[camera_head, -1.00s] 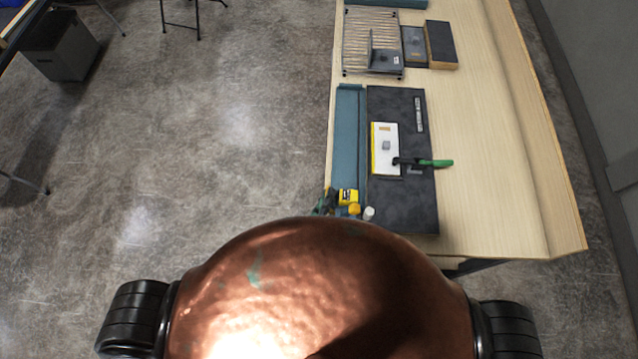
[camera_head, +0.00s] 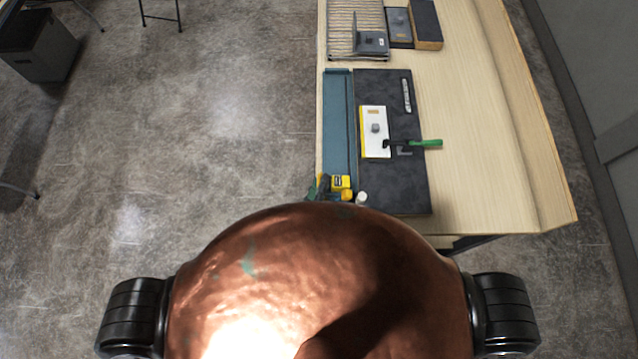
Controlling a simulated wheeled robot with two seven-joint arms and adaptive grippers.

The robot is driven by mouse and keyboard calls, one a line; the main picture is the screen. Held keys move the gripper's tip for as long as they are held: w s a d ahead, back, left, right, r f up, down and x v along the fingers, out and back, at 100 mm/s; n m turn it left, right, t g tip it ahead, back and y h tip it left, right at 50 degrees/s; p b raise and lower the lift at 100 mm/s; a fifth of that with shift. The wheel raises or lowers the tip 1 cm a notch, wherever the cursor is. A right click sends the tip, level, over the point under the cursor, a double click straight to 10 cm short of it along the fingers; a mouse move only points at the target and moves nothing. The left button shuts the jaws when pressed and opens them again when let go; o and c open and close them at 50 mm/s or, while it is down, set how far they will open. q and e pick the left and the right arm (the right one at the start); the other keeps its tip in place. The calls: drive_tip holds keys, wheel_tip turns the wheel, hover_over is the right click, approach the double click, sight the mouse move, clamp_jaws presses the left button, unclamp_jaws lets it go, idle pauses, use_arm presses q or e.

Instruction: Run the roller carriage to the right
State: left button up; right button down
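At the top of the head view, a rack of thin pale rollers (camera_head: 342,22) lies on the bench, its far end cut off by the picture edge. A grey carriage with a flat plate and an upright fin (camera_head: 372,43) sits on the near right part of this rack. Neither of my grippers can be made out. My copper-coloured body and black shoulder parts fill the bottom of the picture and hide what lies below.
On the wooden bench (camera_head: 470,120), a dark board (camera_head: 415,185) carries a white panel (camera_head: 374,145) and a green-handled clamp (camera_head: 425,143). A blue-green strip (camera_head: 337,120) runs beside it. Dark blocks (camera_head: 425,22) stand right of the rack. The bench's right side is clear.

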use_arm(q)
drive_tip(key=f+v, duration=0.3)
drive_tip(key=v, duration=1.1)
drive_tip(key=shift+s+a+r, duration=0.25)
drive_tip(key=shift+s+r, duration=0.1)
drive_tip(key=shift+s, duration=0.2)
drive_tip(key=w+a+f+n+g+y+b, duration=0.15)
drive_tip(key=a+f+n, duration=0.4)
drive_tip(key=f, duration=0.75)
drive_tip(key=a+f+n+g+y, duration=0.2)
drive_tip(key=a+f+g, duration=0.1)
drive_tip(key=a+f, duration=0.8)
drive_tip(key=w+a+f+n+g+y+b, duration=0.1)
drive_tip(key=a+f+n+g+y, duration=0.25)
drive_tip(key=f, duration=1.15)
drive_tip(key=s+a+f+n+g+b, duration=0.1)
drive_tip(key=s+a+f+n+g, duration=0.1)
drive_tip(key=s+a+f+n, duration=0.45)
drive_tip(key=s+a+f+n+g, duration=0.1)
drive_tip(key=s+a+f+n, duration=0.25)
drive_tip(key=f, duration=0.55)
drive_tip(key=s+f+n+g, duration=0.1)
drive_tip(key=s+f+n, duration=0.2)
drive_tip(key=s, duration=0.3)
drive_tip(key=s+f+n+g+h, duration=0.1)
drive_tip(key=s+f+n, duration=0.2)
drive_tip(key=s, duration=0.3)
drive_tip(key=shift+s+d+f+g+b, duration=0.15)
drive_tip(key=shift+d+f+g+b, duration=0.15)
drive_tip(key=shift+d+f+b, duration=0.1)
